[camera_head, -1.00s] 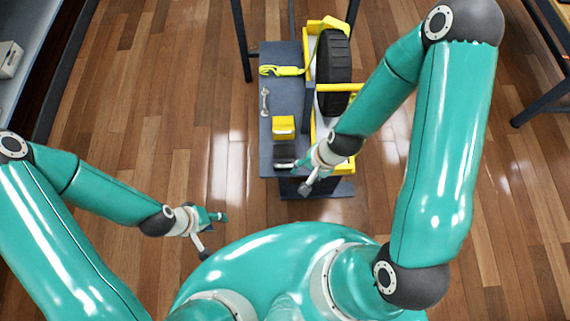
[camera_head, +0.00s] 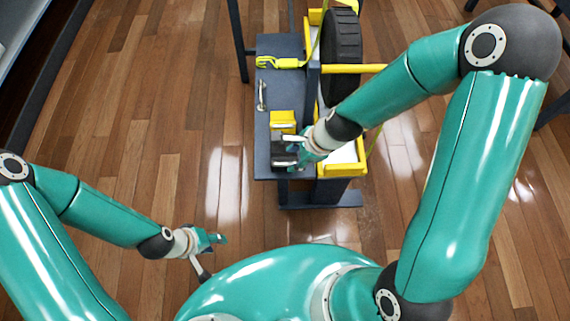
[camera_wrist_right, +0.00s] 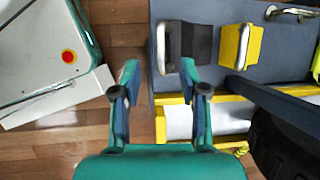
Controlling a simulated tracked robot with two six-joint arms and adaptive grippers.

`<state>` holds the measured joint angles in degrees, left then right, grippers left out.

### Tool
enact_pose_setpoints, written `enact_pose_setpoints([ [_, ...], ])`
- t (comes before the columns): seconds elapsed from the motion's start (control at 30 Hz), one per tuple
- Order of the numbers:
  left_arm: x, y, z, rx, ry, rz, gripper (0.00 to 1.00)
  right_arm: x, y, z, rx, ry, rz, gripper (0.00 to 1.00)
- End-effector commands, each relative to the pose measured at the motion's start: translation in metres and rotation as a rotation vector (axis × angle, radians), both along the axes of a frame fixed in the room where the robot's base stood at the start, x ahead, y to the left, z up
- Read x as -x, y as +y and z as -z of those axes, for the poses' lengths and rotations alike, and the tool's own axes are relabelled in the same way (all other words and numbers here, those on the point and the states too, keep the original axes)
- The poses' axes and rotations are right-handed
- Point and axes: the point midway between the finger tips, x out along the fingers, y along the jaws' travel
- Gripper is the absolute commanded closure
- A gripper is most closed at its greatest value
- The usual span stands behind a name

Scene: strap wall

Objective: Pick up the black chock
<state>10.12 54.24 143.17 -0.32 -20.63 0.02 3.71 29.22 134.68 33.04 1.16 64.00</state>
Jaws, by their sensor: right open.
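The black chock (camera_wrist_right: 200,45) lies on the dark grey bench top near its front end. In the wrist view a light grey piece (camera_wrist_right: 166,47) is at its left side. My right gripper (camera_wrist_right: 160,70) is open and empty, with its fingertips just below the chock in that view; the right fingertip is close to the chock's lower edge, and contact cannot be told. In the head view my right gripper (camera_head: 294,147) partly covers the chock (camera_head: 283,160). My left gripper (camera_head: 218,239) is low at the left, away from the bench; its fingers are too small to judge.
A yellow block (camera_head: 283,119) sits behind the chock on the bench (camera_head: 262,165). A wrench (camera_head: 262,95) and a yellow strap (camera_head: 283,63) lie further back. A yellow frame (camera_head: 343,170) with a black wheel (camera_head: 342,55) stands at the right. Floor left of the bench is clear.

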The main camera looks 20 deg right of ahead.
Motion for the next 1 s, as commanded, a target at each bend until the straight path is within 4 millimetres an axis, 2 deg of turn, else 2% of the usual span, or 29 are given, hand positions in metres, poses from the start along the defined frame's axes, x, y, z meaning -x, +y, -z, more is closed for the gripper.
enact_pose_setpoints([
  [0.03,0.000,0.000,0.009,0.000,0.000,0.000,0.60,-0.002,0.003,0.011,0.001,-0.001,-0.002,0.57],
  [0.37,0.000,0.000,0.022,0.000,0.000,0.000,0.60,-0.007,0.009,0.027,0.001,-0.001,-0.003,0.57],
  [0.63,0.000,0.000,0.049,0.000,0.000,0.000,0.60,-0.017,0.020,0.061,0.001,-0.001,-0.004,0.57],
  [0.93,0.000,0.000,0.050,0.000,0.000,0.000,0.60,-0.019,0.022,0.063,0.001,-0.001,-0.002,0.57],
  [1.0,0.000,0.000,0.050,0.000,0.000,0.000,0.60,-0.019,0.022,0.063,0.001,-0.001,-0.002,0.67],
])
